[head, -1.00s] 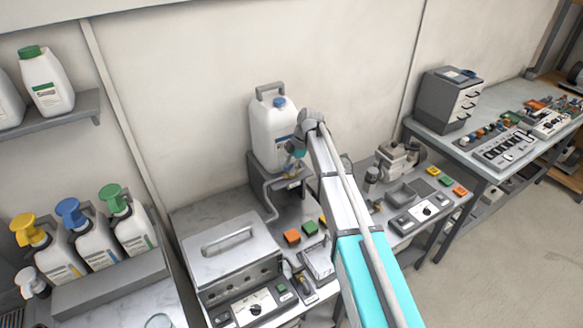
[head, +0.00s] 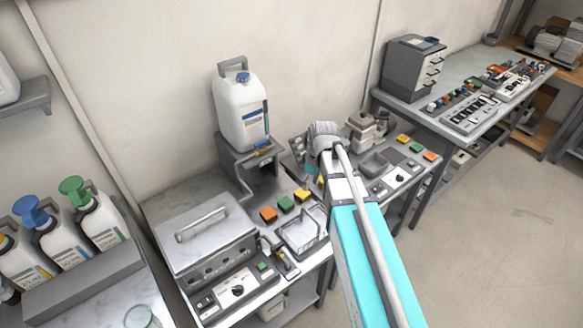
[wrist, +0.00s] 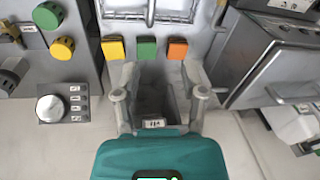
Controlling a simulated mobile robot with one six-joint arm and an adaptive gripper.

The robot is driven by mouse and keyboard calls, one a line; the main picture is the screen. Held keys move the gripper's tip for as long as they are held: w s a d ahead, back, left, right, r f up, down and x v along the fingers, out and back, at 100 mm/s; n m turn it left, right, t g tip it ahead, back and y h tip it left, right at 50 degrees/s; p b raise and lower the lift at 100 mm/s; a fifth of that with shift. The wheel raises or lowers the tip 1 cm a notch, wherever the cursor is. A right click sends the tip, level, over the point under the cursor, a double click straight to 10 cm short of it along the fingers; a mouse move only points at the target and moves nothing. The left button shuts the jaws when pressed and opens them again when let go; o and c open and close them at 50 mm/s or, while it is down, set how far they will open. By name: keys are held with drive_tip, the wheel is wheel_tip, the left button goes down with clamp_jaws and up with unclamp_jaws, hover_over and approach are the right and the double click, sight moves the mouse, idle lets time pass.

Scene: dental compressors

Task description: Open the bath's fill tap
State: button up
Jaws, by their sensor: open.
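In the wrist view my gripper (wrist: 159,94) is open and empty above the bench, with the bath at the right. The tap is not clearly visible there.
Orange (head: 268,214), green (head: 286,202) and yellow blocks lie in a row below my gripper. A wire basket (head: 302,232) stands in front. A control panel with a round knob (wrist: 49,108) lies to one side. Soap bottles stand at the far left.

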drive_tip(key=s+d+f+m+h+b, duration=0.1)
drive_tip(key=s+d+m, duration=0.6)
drive_tip(key=s, duration=0.3)
drive_tip(key=shift+s+d+f+m+t+h, duration=0.25)
drive_tip(key=shift+s+f+m+t+h, duration=0.1)
drive_tip(key=shift+m, duration=0.55)
drive_tip(key=shift+o, duration=0.2)
drive_tip(key=shift+d, duration=0.1)
